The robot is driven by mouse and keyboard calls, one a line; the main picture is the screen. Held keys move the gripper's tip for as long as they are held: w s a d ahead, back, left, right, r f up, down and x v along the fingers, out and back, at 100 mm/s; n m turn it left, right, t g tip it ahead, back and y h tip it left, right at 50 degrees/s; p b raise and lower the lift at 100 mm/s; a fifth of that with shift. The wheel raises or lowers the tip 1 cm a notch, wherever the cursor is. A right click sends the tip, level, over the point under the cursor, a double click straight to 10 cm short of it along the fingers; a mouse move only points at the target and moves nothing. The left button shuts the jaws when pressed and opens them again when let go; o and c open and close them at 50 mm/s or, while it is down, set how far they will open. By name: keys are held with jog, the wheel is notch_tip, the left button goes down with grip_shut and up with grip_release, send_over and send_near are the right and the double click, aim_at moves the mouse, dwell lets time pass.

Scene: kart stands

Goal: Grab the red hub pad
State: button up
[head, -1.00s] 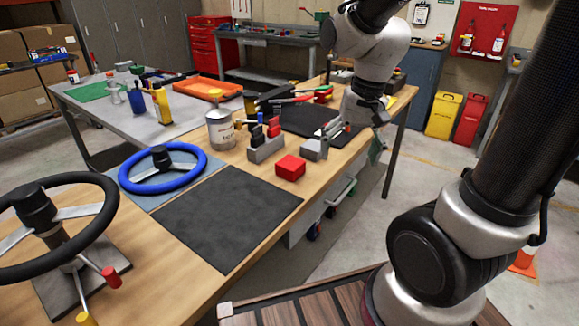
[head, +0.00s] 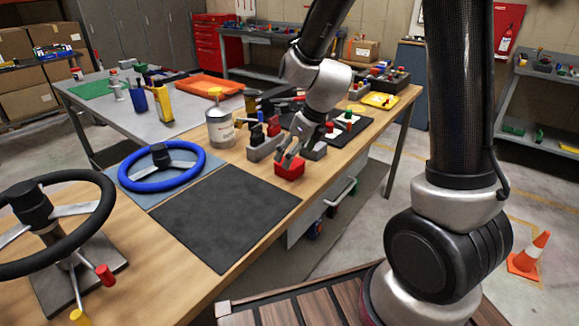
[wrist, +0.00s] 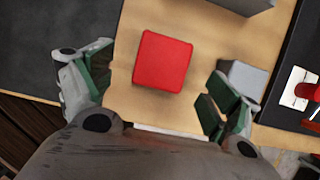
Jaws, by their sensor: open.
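The red hub pad (head: 289,170) is a small red block lying on the wooden workbench, just right of the black mat's far corner. In the wrist view the red hub pad (wrist: 162,61) lies ahead of and between my spread fingers. My gripper (head: 287,155) is open and empty, above and very close to the pad, its fingers partly covering it in the head view. In the wrist view both green-padded fingertips of my gripper (wrist: 158,88) show, apart from the pad. I cannot tell the exact height left between them.
A grey block holder (head: 263,149) with coloured handles stands behind the pad, and a small grey block (head: 315,151) is close on its right. A paint can (head: 220,129) is behind left. The black mat (head: 226,216) is bare. A blue steering wheel (head: 162,167) lies left.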

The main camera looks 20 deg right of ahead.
jog(key=x, duration=0.5)
jog(key=shift+w+d, duration=0.1)
jog(key=shift+w, duration=0.05)
jog(key=c, duration=1.1)
